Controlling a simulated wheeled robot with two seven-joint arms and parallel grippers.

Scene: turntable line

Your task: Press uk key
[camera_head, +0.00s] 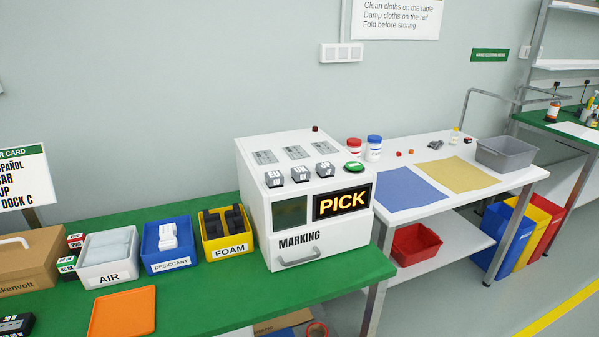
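The UK key (300,173) is a dark block with a white top lettered UK. It sits on the sloped top of the white marking machine (320,237), between the EU key (274,179) and the JP key (325,169). A round green button (353,167) is to the right of the keys. The machine's display (341,202) reads PICK in yellow, beside a dark greenish window (290,213). Neither of my grippers is in view, and nothing covers the keys.
The machine stands on a green bench (222,287) beside bins marked FOAM (229,252), DESICCANT (170,266) and AIR (108,278). An orange tray (123,312) lies in front. A card (22,180) at left shows JP. Space above the keys is clear.

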